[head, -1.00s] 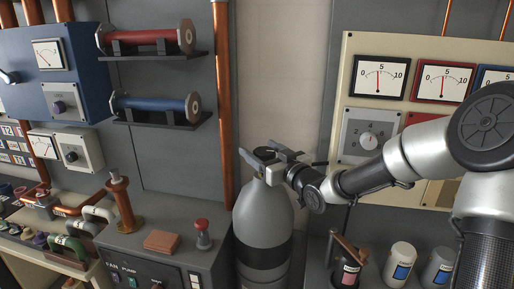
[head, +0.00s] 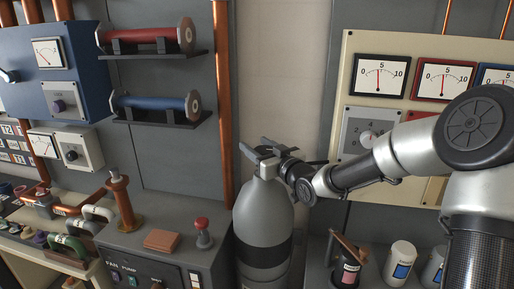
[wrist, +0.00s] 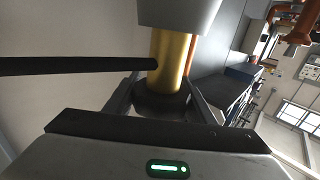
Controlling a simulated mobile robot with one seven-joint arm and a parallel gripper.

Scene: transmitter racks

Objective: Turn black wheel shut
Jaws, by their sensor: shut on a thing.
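A grey gas cylinder (head: 264,215) with a black band stands upright at the centre of the head view. Its valve is at the top, and the black wheel is mostly hidden there by my gripper (head: 257,149). In the wrist view, the black wheel (wrist: 160,103) sits at the end of a brass valve stem (wrist: 172,62), between my two fingers. The cylinder's grey end (wrist: 180,14) shows at the top edge. My gripper is shut on the wheel, reaching in from the right. How far the wheel is turned cannot be told.
A grey console with a red button (head: 203,224) stands left of the cylinder. A copper pipe (head: 222,110) runs up behind it. White canisters (head: 401,262) and a dark one (head: 346,268) stand at the lower right. A cream gauge panel (head: 345,60) is behind my arm.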

